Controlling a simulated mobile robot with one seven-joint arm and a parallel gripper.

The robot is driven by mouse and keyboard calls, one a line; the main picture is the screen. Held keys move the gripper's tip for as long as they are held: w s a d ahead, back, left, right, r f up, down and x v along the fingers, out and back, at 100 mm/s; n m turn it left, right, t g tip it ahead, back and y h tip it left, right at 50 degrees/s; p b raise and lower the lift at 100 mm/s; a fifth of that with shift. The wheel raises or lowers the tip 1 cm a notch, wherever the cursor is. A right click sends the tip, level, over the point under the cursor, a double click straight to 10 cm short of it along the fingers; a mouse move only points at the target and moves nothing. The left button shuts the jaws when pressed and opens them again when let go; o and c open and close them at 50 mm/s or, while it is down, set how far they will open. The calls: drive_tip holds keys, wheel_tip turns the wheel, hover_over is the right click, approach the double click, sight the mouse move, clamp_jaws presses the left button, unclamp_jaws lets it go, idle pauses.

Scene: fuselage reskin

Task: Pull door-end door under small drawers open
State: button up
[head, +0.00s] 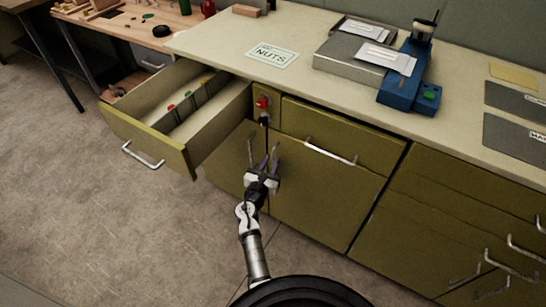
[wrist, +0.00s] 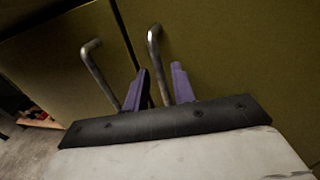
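Two olive doors sit side by side under the small drawers, a left door (head: 226,165) and a right door (head: 320,200). In the wrist view, the left door (wrist: 45,75) has a silver bar handle (wrist: 97,75), and the right door (wrist: 220,50) has another handle (wrist: 156,60). Both doors look shut. My gripper (head: 264,163) is in front of the seam between them. In the wrist view, its purple fingers (wrist: 162,85) stand apart, with the right door's handle running down between them. I cannot tell if either finger touches it. The lower end of that handle is hidden.
The left small drawer (head: 150,125) is pulled out, above and left of my gripper. The right small drawer (head: 340,138) is shut. A red knob (head: 262,103) is on the panel between them. The floor (head: 120,220) at left is clear.

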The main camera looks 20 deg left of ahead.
drive_tip(key=shift+w, duration=1.35)
drive_tip(key=shift+c, duration=0.3)
clamp_jaws()
